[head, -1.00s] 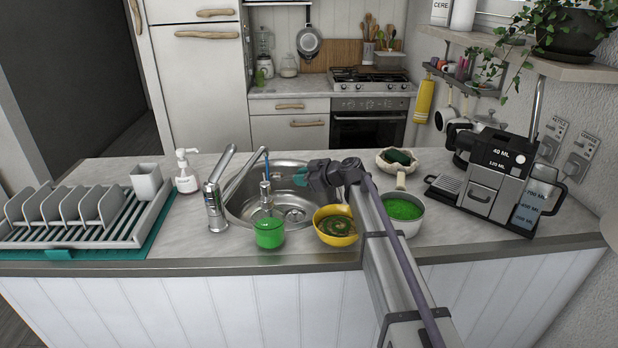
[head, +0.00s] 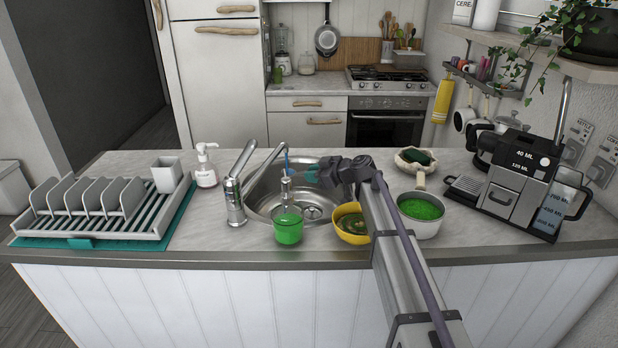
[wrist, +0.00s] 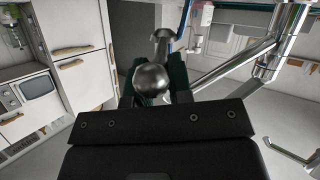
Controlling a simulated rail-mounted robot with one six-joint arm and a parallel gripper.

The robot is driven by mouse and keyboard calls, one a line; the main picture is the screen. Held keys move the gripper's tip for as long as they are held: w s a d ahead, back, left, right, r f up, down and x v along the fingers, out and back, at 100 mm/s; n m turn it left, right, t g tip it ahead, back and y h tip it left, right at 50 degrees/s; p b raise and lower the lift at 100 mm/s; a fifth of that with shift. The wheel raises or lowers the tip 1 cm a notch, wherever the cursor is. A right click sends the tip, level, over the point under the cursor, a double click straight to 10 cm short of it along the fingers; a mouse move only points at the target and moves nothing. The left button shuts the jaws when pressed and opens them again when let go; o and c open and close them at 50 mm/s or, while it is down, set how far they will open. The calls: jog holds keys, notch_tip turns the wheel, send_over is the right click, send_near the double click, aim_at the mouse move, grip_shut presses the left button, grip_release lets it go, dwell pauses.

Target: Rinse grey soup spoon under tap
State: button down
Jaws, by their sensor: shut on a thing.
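My gripper (head: 312,174), with teal fingertips, is over the back right of the steel sink (head: 262,204), pointing left. In the wrist view it is shut on a rounded grey metal piece (wrist: 151,78) with a narrow stem, which I take for the grey soup spoon. In the head view I cannot make out the spoon. The chrome tap (head: 235,203) stands at the sink's left; its spout also shows in the wrist view (wrist: 235,66). A thin blue stream (head: 286,162) falls left of my gripper. In the wrist view blue shows close beside the spoon's stem; contact is unclear.
A dish rack (head: 150,229) and a soap bottle (head: 206,172) are left. A coffee machine (head: 515,175) is right.

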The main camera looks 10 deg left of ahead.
jog(key=shift+w, duration=0.3)
jog(key=shift+s, duration=0.2)
jog(key=shift+s, duration=0.45)
jog(key=shift+w, duration=0.1)
jog(key=shift+w, duration=0.5)
jog(key=shift+s, duration=0.6)
jog(key=shift+w, duration=0.1)
